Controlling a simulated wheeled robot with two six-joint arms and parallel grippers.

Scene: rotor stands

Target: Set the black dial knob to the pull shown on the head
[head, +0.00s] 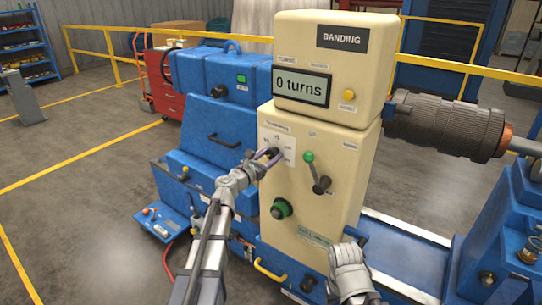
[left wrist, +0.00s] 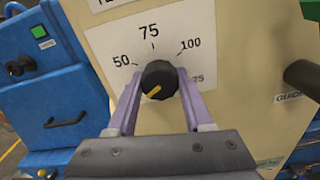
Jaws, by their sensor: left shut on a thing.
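The black dial knob (left wrist: 160,76) sits on a white scale card (left wrist: 104,45) with 50, 75 and 100 printed around it and a partly hidden number at lower right. Its yellow mark lies towards the lower left, below the 50. My left gripper (left wrist: 158,86) is shut on the knob, one pale purple finger on each side. In the head view my left gripper (head: 268,154) reaches the card on the cream head (head: 335,185); the knob is hard to make out there. A small greenish plate (head: 315,239) low on the head is too small to read. My right gripper (head: 350,272) is low in front, its fingers unclear.
The display (head: 301,87) reads "0 turns", under a BANDING plate (head: 342,38). A green-knobbed lever (head: 309,157) and a green round knob (head: 281,209) stick out from the head near my left arm. A dark cylindrical rotor (head: 445,122) is at right. Blue machinery (head: 205,160) stands at left.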

